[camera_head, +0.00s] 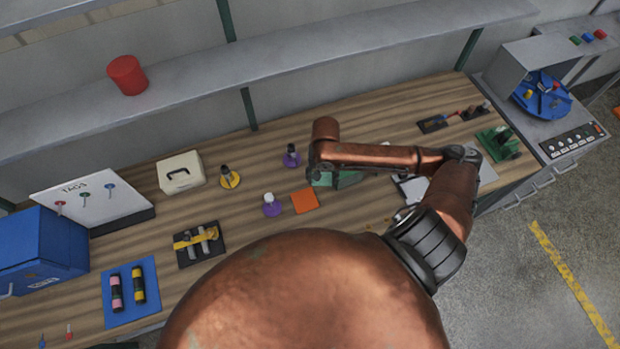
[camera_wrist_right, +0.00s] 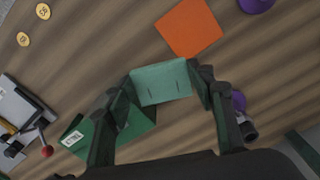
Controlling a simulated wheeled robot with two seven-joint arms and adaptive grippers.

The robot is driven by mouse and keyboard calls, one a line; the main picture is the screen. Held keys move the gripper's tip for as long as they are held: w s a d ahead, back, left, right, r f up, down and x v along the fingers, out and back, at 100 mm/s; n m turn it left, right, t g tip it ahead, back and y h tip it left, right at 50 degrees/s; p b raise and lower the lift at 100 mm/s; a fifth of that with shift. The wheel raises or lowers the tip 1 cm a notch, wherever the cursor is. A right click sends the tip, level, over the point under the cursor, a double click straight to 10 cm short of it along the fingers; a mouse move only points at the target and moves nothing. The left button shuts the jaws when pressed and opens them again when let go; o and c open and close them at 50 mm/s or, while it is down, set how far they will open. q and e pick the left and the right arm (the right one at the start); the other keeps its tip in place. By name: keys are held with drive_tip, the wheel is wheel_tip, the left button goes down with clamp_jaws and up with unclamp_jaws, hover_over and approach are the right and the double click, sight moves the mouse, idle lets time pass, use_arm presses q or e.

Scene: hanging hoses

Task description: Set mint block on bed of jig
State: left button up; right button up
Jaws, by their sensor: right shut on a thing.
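The mint block (camera_wrist_right: 161,83) is held between the two fingers of my right gripper (camera_wrist_right: 162,90) in the right wrist view. It is a pale green, box-like piece with two short dark slits on its face. A darker green piece with a white label, which may be the jig (camera_wrist_right: 85,138), lies on the table below and to the left, partly hidden by a finger. Dark green also shows under my arm in the head view (camera_head: 348,179). I cannot tell the gap between block and table. My left gripper is not in view.
An orange square (camera_wrist_right: 189,27) lies just beyond the block, with purple-based pieces (camera_head: 271,206) near it. A grey tray-like item (camera_wrist_right: 22,112) is at the left in the wrist view. Another green device (camera_head: 498,143) stands at the table's right end.

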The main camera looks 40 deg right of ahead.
drive_tip(key=w+f, duration=0.6)
drive_tip(key=shift+d+f, duration=0.2)
drive_tip(key=shift+d, duration=0.2)
drive_tip(key=shift+s+f, duration=0.1)
drive_tip(key=shift+f, duration=1.35)
drive_tip(key=shift+f, duration=0.15)
drive_tip(key=o, duration=1)
